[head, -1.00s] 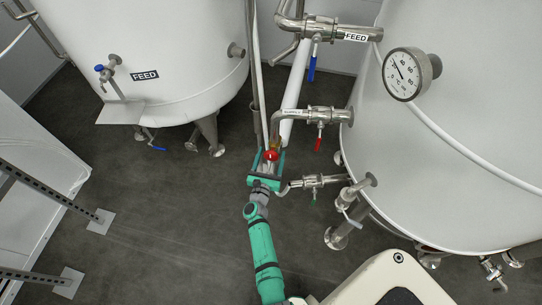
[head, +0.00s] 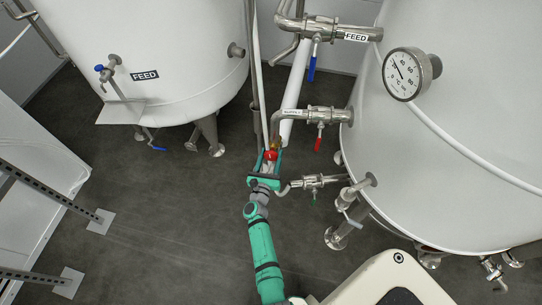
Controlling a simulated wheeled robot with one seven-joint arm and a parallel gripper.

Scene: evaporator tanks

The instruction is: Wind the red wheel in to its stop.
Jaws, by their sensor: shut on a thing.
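The red wheel (head: 270,155) shows as a small red shape at the far end of my arm, in the middle of the head view. It sits by a brassy fitting at the foot of the vertical pipes between the two tanks. My gripper (head: 269,160) is at the wheel, with its green fingers on either side of it and shut on it. The fingers and the gripper body hide part of the wheel and its stem.
The right tank (head: 460,140) carries a dial gauge (head: 403,74) and valves with blue (head: 312,68) and red (head: 318,144) levers. A small valve (head: 314,181) is close right of my gripper. The left tank (head: 150,60) stands behind. Floor (head: 170,220) at left is open.

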